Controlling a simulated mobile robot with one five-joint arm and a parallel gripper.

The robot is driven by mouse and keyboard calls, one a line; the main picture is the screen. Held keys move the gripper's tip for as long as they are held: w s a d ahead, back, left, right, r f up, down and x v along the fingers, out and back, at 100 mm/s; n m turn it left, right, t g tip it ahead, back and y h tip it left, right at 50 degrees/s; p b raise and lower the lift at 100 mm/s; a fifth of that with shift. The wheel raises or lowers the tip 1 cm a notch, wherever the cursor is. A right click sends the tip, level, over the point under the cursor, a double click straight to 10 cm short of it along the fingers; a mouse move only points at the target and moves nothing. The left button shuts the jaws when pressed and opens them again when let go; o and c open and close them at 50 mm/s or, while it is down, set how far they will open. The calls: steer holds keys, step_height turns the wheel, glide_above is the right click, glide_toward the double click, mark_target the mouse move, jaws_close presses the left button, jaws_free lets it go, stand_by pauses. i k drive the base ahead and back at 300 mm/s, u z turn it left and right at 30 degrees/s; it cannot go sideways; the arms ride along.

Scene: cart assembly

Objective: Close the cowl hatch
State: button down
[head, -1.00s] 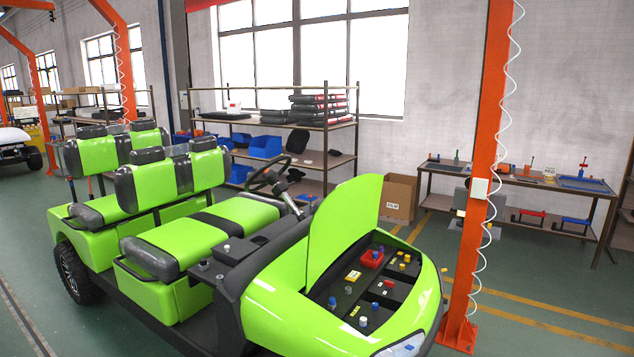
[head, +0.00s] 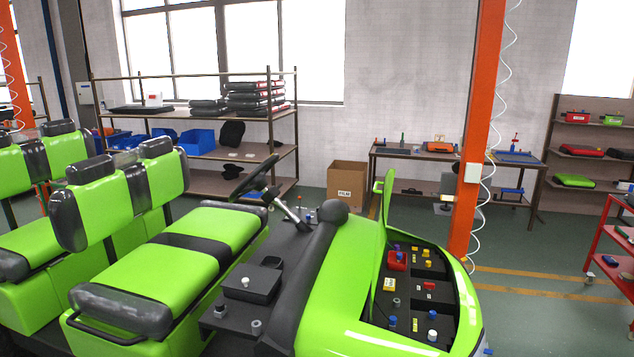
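The cowl hatch (head: 382,240) is a green panel on the front of the green cart (head: 345,290). It stands raised, close to upright, hinged along the left side of the cowl opening and seen nearly edge-on. The open compartment (head: 405,300) is black inside. My gripper is not in view.
An orange post (head: 478,130) with a coiled white hose stands behind the cart's nose. A red shelf cart (head: 612,245) is at the right edge. A workbench (head: 455,160) and a cardboard box (head: 347,187) stand behind. Floor between nose and red cart looks clear.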

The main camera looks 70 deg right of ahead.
mark_target(382, 240)
steer(key=z, duration=0.1)
steer(key=i, duration=1.1)
steer(key=z, duration=2.1)
